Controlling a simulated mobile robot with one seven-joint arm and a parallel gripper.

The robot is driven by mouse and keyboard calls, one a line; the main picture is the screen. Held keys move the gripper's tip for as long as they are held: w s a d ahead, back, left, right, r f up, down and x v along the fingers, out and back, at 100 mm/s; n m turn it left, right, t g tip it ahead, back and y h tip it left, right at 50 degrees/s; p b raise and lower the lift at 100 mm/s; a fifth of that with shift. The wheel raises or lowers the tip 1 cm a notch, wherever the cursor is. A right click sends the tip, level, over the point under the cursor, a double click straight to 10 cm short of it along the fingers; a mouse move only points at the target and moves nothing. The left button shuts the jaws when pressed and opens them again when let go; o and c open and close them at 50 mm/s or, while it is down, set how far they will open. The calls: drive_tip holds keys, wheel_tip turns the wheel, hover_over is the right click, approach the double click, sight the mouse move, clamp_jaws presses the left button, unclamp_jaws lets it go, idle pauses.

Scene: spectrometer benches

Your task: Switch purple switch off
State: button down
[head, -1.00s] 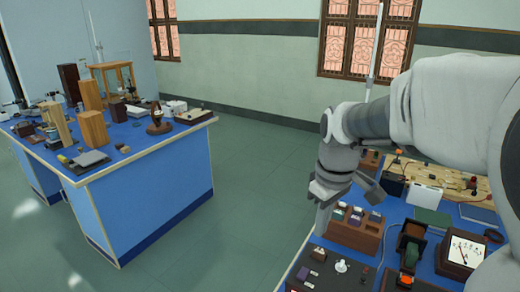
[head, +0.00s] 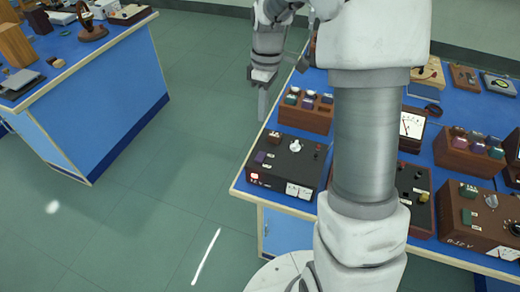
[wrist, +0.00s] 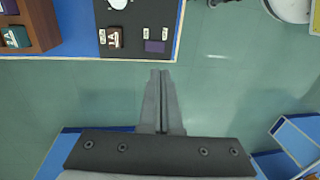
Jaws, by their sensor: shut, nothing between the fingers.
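The purple switch (head: 261,157) sits near the left edge of a black-topped box (head: 275,165) at the bench's left front corner. It also shows in the wrist view (wrist: 155,47) as a small purple block near the bench edge, beside white labels. My gripper (head: 262,112) is shut and empty, pointing down past the bench's left edge over the floor. In the wrist view my fingertips (wrist: 160,74) lie together just off the edge, apart from the switch. Whether the switch is tipped on or off is too small to tell.
A brown switch (wrist: 114,38), a white knob (head: 295,146), a red light (head: 255,176) and a meter (head: 298,190) are on the same box. A wooden block holder (head: 290,121) stands behind it. Floor is open left, towards another blue bench (head: 110,110).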

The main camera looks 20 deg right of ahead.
sight(260, 159)
drive_tip(key=shift+f, duration=0.1)
drive_tip(key=f, duration=0.4)
drive_tip(key=s+f, duration=0.1)
drive_tip(key=f, duration=0.4)
drive_tip(key=a+f, duration=0.1)
drive_tip(key=f, duration=0.3)
drive_tip(key=shift+s+a+f, duration=0.1)
drive_tip(key=shift+s+f, duration=0.2)
drive_tip(key=shift+f, duration=0.05)
drive_tip(key=shift+f, duration=0.1)
